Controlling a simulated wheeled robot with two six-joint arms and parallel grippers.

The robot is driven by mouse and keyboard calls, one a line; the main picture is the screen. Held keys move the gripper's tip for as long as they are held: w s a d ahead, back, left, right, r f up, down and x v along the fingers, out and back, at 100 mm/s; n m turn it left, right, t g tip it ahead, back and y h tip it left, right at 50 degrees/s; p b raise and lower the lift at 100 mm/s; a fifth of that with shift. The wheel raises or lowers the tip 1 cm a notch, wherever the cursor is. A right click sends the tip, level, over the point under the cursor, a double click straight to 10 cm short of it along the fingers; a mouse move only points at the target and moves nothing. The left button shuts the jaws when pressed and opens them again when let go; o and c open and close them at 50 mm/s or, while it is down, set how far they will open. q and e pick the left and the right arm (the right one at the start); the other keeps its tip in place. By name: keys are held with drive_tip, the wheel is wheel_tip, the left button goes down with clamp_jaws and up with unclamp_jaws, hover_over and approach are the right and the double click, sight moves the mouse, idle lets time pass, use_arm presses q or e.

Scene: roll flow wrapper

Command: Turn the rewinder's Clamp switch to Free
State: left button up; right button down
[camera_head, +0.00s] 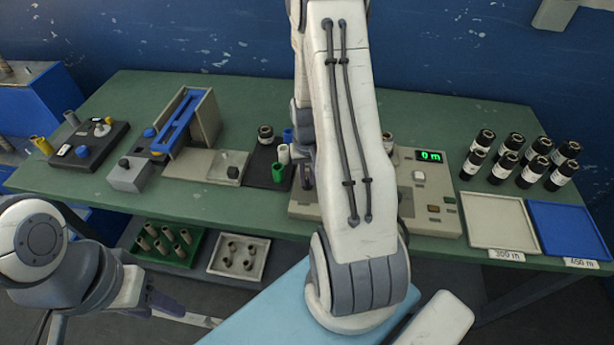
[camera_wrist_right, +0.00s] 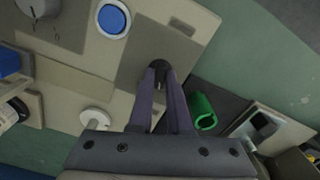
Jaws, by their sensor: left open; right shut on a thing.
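The rewinder (camera_head: 434,214) is a beige machine with a green "0 m" display (camera_head: 429,156), at the middle right of the bench. My right arm covers much of it in the head view. In the right wrist view, my right gripper (camera_wrist_right: 160,78) is shut on a small dark knob (camera_wrist_right: 159,67), apparently the Clamp switch, on a grey panel of the rewinder. The fingers hide most of the knob, and no Free marking or switch position is readable. My left gripper (camera_head: 180,312) is open and empty, low at the left, in front of the bench and away from the rewinder.
A blue round button (camera_wrist_right: 113,18) and a grey knob (camera_wrist_right: 38,6) are near the held knob. Several black rolls (camera_head: 508,160) stand behind a white tray (camera_head: 494,222) and a blue tray (camera_head: 567,232) at right.

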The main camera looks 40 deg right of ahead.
sight(307, 181)
drive_tip(key=shift+n, duration=1)
drive_tip(key=c, duration=0.9)
unclamp_jaws()
drive_tip(key=shift+o, duration=0.2)
wheel_tip(307, 181, up, 10)
drive_tip(key=shift+r, duration=0.25)
